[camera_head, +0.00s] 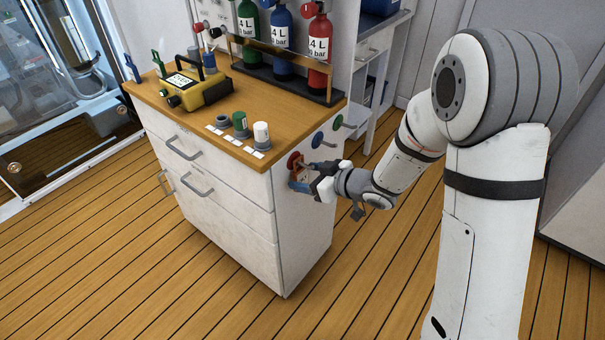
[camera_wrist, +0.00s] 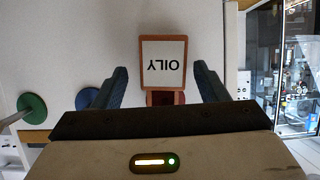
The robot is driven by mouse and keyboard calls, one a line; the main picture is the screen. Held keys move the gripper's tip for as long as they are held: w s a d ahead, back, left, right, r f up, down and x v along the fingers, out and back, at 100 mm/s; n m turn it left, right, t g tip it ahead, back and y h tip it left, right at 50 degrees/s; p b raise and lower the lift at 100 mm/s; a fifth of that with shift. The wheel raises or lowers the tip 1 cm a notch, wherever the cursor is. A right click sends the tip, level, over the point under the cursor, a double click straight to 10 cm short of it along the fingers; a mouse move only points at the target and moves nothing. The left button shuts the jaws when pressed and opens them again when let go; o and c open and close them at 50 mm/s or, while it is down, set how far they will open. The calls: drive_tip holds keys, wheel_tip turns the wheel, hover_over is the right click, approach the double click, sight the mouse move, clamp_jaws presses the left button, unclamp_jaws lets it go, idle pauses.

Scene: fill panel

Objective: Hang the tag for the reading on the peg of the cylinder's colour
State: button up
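An orange-framed tag reading OILY (camera_wrist: 163,62) shows upside down in the wrist view, against the cabinet's pale side. A red peg plate (camera_wrist: 165,98) shows at the tag's near end, partly hidden by my gripper. In the head view the red disc (camera_head: 294,160) is on the cabinet side, with the tag (camera_head: 298,176) just below it, seemingly hanging there. My gripper (camera_wrist: 163,85) is open, with one finger on each side of the tag and gaps between. Blue (camera_head: 317,140) and green (camera_head: 337,122) pegs are farther along. Green, blue and red cylinders (camera_head: 319,50) stand in a rack.
The wooden cabinet top (camera_head: 190,127) carries a yellow instrument (camera_head: 195,88), its display too small to read, plus a green-topped pot (camera_head: 240,122) and a white-topped pot (camera_head: 261,133). A shelf unit (camera_head: 372,50) stands behind. The floor in front is clear.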

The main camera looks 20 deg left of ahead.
drive_tip(key=shift+o, duration=0.2)
drive_tip(key=d+r+m+t+h+p, duration=0.25)
drive_tip(key=d+r+h+p, duration=0.3)
drive_tip(key=d+r, duration=0.55)
drive_tip(key=d+r+m+t+h+p, duration=0.2)
drive_tip(key=d+r+m+h+p, duration=0.45)
drive_tip(key=d, duration=0.65)
drive_tip(key=s+d+r+m+g+h+p, duration=0.1)
drive_tip(key=s+d+r+m+g+p, duration=0.1)
drive_tip(key=s+d+r+g+p, duration=0.5)
drive_tip(key=s+a+r+m, duration=0.1)
drive_tip(key=s+r, duration=0.2)
drive_tip(key=s, duration=0.3)
drive_tip(key=s+r+m, duration=0.1)
drive_tip(key=s+r, duration=0.3)
drive_tip(key=s, duration=0.3)
drive_tip(key=shift+s+a+y+p, duration=0.15)
drive_tip(key=shift+a+y+p, duration=0.2)
drive_tip(key=shift+y+p, duration=0.05)
